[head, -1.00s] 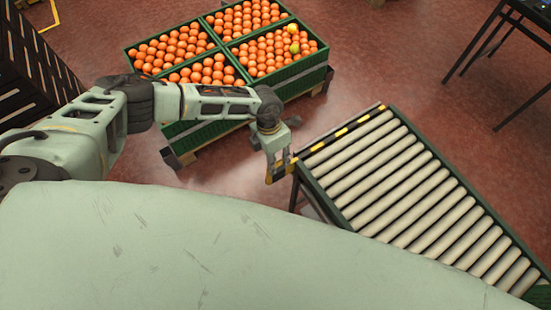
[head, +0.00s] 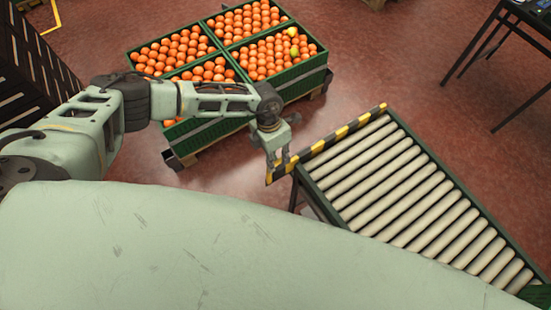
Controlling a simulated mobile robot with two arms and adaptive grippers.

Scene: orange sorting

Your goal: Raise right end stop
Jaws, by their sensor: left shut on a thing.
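The end stop (head: 343,134) is a black-and-yellow striped bar across the far end of the roller conveyor (head: 400,185). Its striped face shows broadly above the rollers. My left gripper (head: 278,167) is at the bar's left end, beside the conveyor's corner, and is shut on it. The fingertips are small in the head view and partly merge with the bar's end. My right gripper is not in the head view.
Green crates (head: 297,78) full of oranges stand on a pallet beyond the conveyor, with two yellowish fruits among them. A dark slatted crate (head: 35,65) is at the left. A dark table (head: 500,45) stands at the upper right. Red floor lies between.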

